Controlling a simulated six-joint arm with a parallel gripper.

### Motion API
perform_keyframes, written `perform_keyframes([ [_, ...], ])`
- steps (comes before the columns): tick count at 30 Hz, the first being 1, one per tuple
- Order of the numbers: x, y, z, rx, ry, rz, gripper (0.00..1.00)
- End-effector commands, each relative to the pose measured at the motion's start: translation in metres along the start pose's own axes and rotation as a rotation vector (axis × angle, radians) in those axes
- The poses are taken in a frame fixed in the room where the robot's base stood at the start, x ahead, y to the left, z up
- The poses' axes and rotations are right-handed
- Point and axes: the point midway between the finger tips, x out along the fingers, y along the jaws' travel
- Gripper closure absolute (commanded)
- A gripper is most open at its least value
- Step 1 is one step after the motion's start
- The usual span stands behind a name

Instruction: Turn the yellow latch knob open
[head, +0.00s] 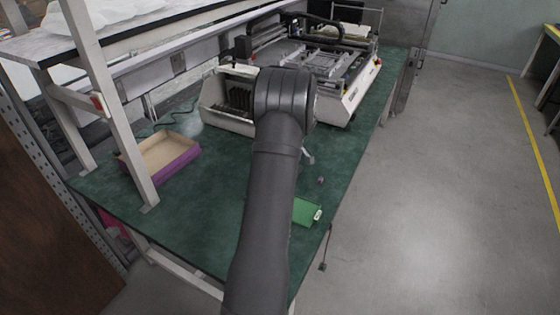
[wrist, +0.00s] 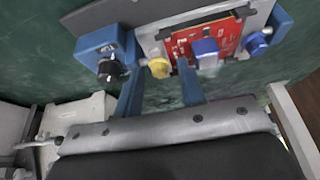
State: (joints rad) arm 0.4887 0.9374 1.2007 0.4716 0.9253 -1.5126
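The yellow latch knob (wrist: 159,68) shows in the wrist view, at the lower left corner of a grey fixture (wrist: 152,42) that holds a red board (wrist: 222,36). My gripper (wrist: 160,82) is open, its two blue fingers apart. The knob appears between and just beyond the fingertips; I cannot tell whether either finger touches it. Nothing is held. In the head view my arm blocks the sight of the gripper, the knob and the fixture.
Near the knob are a blue block with a black knob (wrist: 107,66) and a blue knob (wrist: 257,43). On the green bench (head: 110,195) are a cardboard tray (head: 163,157), a large machine (head: 345,90), and a green board (head: 305,212). The bench between tray and arm is clear.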

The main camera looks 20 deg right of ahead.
Motion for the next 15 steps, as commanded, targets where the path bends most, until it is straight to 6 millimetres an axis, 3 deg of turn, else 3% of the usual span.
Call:
perform_keyframes([
  [8,-0.006,0.001,-0.001,-0.001,0.002,0.004,0.62],
  [15,-0.048,0.002,-0.001,0.001,0.003,0.006,0.62],
])
